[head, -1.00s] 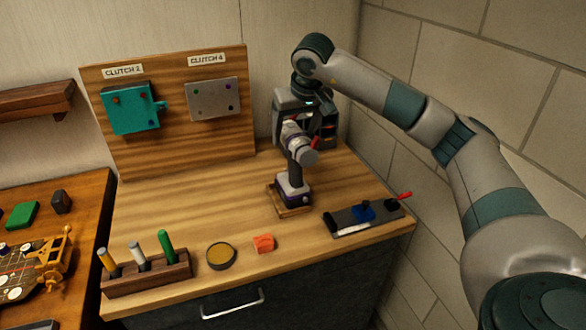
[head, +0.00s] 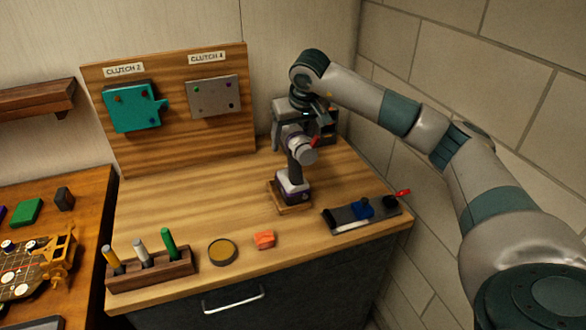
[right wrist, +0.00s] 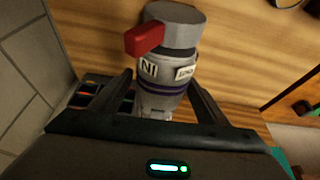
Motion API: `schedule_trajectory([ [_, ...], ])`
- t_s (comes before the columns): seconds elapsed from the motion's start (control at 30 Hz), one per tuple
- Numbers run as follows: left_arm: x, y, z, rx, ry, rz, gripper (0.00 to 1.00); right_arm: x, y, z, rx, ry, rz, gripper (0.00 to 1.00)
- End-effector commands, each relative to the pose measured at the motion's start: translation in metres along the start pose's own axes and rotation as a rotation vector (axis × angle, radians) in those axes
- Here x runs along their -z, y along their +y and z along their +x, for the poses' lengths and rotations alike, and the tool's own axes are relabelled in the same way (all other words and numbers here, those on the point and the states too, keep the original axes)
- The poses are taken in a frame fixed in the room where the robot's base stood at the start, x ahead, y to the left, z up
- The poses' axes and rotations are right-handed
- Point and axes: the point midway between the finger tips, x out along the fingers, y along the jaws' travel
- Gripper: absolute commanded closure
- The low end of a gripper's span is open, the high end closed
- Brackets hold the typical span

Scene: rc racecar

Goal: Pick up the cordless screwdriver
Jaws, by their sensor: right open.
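The cordless screwdriver (head: 296,168) stands upright on a small wooden base on the workbench, with a grey head, a red part and a purple-banded foot. In the right wrist view its grey body (right wrist: 176,32) with the red part reaches down between the fingers. My right gripper (right wrist: 160,80) is open, with one finger on each side of the screwdriver's body. I cannot tell whether either finger touches it. My left gripper is not in view.
A dark bin (head: 326,128) stands behind the screwdriver. A dark tray (head: 345,219) with a blue item is to its right. An orange block (head: 264,240), a round tin (head: 223,251) and a marker rack (head: 150,271) line the front. The bench's left middle is clear.

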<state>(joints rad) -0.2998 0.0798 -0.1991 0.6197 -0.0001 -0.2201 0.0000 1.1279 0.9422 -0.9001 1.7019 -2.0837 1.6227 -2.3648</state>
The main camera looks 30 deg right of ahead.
Motion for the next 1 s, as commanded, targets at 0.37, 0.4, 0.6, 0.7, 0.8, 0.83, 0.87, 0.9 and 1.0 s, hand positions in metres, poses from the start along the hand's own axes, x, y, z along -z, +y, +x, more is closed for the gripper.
schedule_trajectory([
  [0.37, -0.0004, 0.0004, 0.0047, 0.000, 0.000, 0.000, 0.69, -0.0014, 0.0002, 0.0035, 0.000, 0.001, 0.000, 0.31],
  [0.4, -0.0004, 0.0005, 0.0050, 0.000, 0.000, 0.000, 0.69, -0.0015, 0.0001, 0.0038, 0.000, 0.001, 0.000, 0.31],
  [0.6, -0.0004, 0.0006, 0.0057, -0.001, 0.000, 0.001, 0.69, -0.0018, 0.0001, 0.0043, 0.000, 0.000, 0.000, 0.31],
  [0.7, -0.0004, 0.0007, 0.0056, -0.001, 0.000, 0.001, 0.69, -0.0018, 0.0001, 0.0043, 0.000, 0.000, 0.000, 0.31],
  [0.8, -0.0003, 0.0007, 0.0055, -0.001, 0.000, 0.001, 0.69, -0.0018, 0.0001, 0.0043, 0.000, 0.000, 0.000, 0.31],
  [0.83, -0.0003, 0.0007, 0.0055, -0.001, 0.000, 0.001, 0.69, -0.0018, 0.0001, 0.0043, 0.000, 0.000, 0.000, 0.34],
  [0.87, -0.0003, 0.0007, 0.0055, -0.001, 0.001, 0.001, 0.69, -0.0018, 0.0001, 0.0043, 0.000, 0.000, 0.000, 0.41],
  [0.9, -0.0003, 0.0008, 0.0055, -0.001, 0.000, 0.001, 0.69, -0.0018, 0.0001, 0.0043, 0.000, 0.000, 0.000, 0.50],
  [1.0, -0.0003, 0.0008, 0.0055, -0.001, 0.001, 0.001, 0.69, -0.0018, 0.0001, 0.0043, 0.000, 0.000, 0.000, 0.74],
])
